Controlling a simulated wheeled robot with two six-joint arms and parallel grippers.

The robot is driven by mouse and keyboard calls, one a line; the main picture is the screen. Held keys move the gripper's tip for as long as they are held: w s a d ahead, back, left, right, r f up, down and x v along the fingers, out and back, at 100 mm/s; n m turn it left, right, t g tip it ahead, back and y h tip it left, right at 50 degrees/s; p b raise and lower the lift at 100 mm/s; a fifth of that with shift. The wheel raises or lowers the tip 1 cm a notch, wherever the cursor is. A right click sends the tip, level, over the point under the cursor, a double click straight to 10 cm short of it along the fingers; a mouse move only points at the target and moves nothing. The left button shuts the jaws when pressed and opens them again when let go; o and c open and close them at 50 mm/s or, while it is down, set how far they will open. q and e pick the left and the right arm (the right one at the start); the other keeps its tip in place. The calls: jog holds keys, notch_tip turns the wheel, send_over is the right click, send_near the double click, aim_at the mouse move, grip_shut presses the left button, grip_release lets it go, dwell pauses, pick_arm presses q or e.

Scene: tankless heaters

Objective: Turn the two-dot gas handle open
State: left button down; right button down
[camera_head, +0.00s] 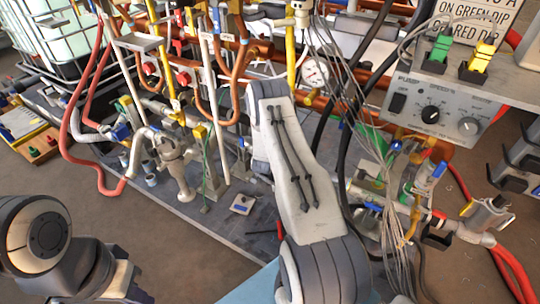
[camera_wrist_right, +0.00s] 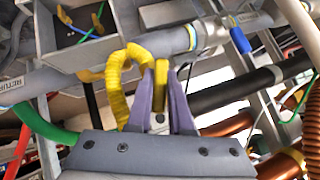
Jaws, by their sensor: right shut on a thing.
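In the right wrist view, my right gripper (camera_wrist_right: 162,98) has its two purple fingers shut on a narrow yellow handle (camera_wrist_right: 162,78). The handle stands upright between the fingertips, in front of a grey pipe (camera_wrist_right: 195,38). I cannot make out any dots on it. In the head view my right forearm reaches up the middle to the pipework and hides the right gripper and the handle. My left arm is low at the left in the head view, away from the pipes. Only part of its gripper end (camera_head: 122,285) shows, and its fingers are not clear.
A yellow corrugated hose (camera_wrist_right: 112,72) loops close beside the right fingers. A blue handle (camera_wrist_right: 240,40) and a black pipe (camera_wrist_right: 235,97) lie to their right. A control box (camera_head: 430,105) and loose cables stand right of my right arm.

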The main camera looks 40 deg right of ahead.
jog(key=shift+d+r+n+g+h+p, duration=0.15)
jog(key=shift+n+g+h+p, duration=0.55)
jog(key=shift+g, duration=0.5)
jog(key=c, duration=0.8)
grip_release()
jog(key=shift+d, duration=0.1)
jog(key=p+v, duration=0.2)
jog(key=v, duration=0.8)
jog(key=shift+r+p, duration=0.15)
jog(key=shift+p, duration=0.2)
jog(key=shift+a, duration=0.25)
